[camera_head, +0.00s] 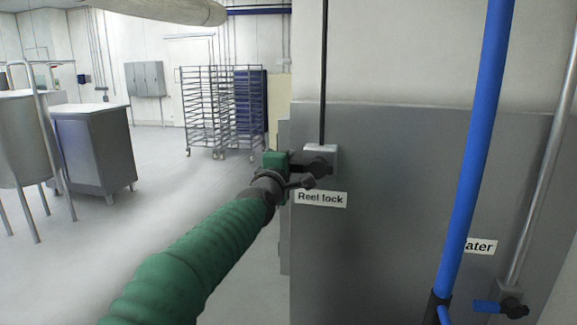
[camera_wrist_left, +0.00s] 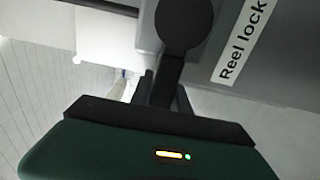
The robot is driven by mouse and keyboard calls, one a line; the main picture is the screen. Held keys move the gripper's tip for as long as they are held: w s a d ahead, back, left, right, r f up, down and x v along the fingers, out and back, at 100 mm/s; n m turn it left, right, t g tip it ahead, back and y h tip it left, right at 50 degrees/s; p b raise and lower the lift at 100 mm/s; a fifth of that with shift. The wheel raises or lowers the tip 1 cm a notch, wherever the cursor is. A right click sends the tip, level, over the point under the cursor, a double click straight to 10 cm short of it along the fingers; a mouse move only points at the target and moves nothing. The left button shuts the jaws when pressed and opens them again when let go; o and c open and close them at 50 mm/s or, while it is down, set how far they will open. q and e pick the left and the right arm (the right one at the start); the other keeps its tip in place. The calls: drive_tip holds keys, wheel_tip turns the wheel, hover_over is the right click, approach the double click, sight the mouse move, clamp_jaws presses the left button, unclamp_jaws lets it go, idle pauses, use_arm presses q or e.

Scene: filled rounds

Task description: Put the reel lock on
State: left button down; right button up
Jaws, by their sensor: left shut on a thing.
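The reel lock is a grey box (camera_head: 321,155) on the wall with a dark round knob (camera_head: 318,166) and a lever. A "Reel lock" label (camera_head: 321,199) is below it. My left gripper (camera_head: 300,181) reaches in from the left and is shut at the lever. In the left wrist view, the dark round knob (camera_wrist_left: 184,22) is at the top, and its dark lever (camera_wrist_left: 168,82) runs down between my fingers. The fingers partly hide the lever's end. My right gripper does not show.
A blue pipe (camera_head: 474,150) runs down the right side, near a label ending in "ater" (camera_head: 479,247) and a small valve (camera_head: 512,307). A wire rack (camera_head: 205,110) and a grey cabinet (camera_head: 95,150) stand back on the left. The floor between is clear.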

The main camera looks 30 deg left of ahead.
use_arm(q)
drive_tip(key=shift+f, duration=0.3)
drive_tip(key=c, duration=1.4)
unclamp_jaws()
drive_tip(key=shift+o, duration=0.8)
drive_tip(key=shift+a+r, duration=0.1)
drive_tip(key=b+v, duration=0.4)
drive_tip(key=v, duration=1.2)
drive_tip(key=shift+s+b, duration=0.35)
